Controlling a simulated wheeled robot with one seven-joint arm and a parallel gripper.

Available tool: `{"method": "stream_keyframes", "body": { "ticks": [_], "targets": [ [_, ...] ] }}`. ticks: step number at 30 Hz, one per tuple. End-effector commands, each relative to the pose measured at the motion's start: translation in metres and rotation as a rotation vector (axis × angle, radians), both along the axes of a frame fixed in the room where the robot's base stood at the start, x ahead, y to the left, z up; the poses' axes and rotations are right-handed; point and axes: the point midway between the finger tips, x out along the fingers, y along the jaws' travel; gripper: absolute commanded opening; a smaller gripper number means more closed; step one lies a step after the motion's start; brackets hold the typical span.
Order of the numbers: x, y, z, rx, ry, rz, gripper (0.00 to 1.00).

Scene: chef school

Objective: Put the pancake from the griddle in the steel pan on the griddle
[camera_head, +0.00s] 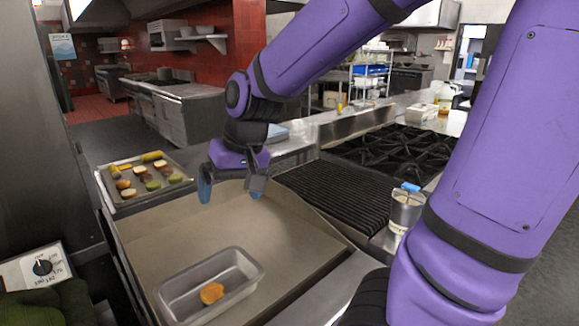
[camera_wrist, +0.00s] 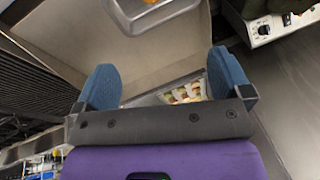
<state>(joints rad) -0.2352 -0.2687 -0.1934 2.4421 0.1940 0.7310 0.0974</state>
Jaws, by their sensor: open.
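The steel pan (camera_head: 250,268) is a grey rectangular pan standing on the near part of the flat griddle (camera_head: 190,235). A small round orange-brown pancake (camera_head: 212,293) lies inside the pan, on its floor. No other pancake shows on the bare griddle surface. My gripper (camera_head: 230,190) is open and empty over the far part of the griddle, apart from the pan. In the wrist view, the two blue fingers of my gripper (camera_wrist: 165,80) are spread with nothing held. The pan (camera_wrist: 160,15) is at the top edge there, its pancake mostly cut off.
A tray (camera_head: 108,185) with several food pieces stands beyond the griddle at the left. A ridged grill (camera_head: 330,190) and black burners (camera_head: 400,150) lie to the right. The middle of the griddle is clear.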

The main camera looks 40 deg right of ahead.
Motion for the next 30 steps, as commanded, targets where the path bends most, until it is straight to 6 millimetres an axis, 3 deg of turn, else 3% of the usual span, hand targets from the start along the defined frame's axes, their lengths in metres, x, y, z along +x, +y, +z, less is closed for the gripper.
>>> {"method": "stream_keyframes", "body": {
  "ticks": [9, 18, 24, 30],
  "targets": [
    [-0.059, -0.018, 0.048, -0.086, -0.134, 0.079, 0.96],
    [-0.109, -0.030, 0.072, -0.206, -0.224, 0.120, 0.96],
    [-0.123, -0.032, 0.076, -0.244, -0.244, 0.128, 0.96],
    [-0.124, -0.033, 0.077, -0.248, -0.245, 0.129, 0.96]
  ]
}}
